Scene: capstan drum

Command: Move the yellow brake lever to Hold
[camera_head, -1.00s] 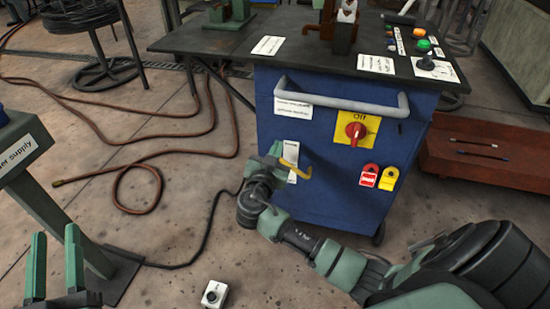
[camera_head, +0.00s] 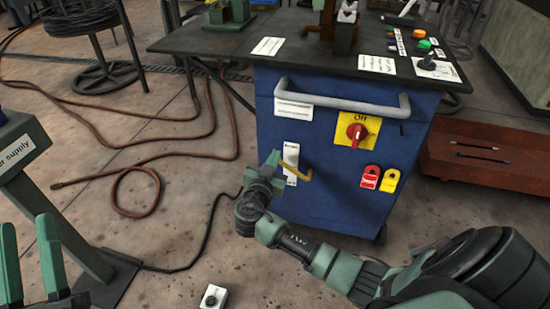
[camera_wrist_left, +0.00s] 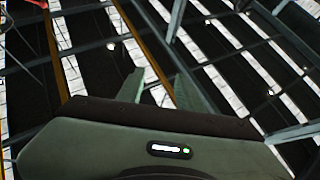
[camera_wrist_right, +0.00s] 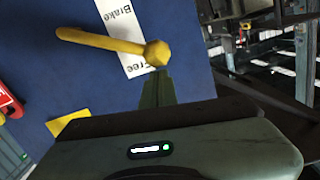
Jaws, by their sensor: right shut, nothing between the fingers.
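The yellow brake lever (camera_head: 297,173) is on the front of the blue cabinet, beside a white label plate (camera_head: 291,155). In the right wrist view the lever (camera_wrist_right: 100,40) has a round knob at its end, close to the word "Free" on the plate (camera_wrist_right: 128,35); "Brake" is also readable. I cannot make out "Hold". My right gripper (camera_head: 277,160) is shut and empty. Its fingertips (camera_wrist_right: 158,75) are right by the knob; I cannot tell whether they touch it. My left gripper (camera_head: 27,232) is open and empty, far from the cabinet, at the left edge of the head view.
A power supply post (camera_head: 60,225) stands near my left gripper. A small white box (camera_head: 213,297) lies on the floor.

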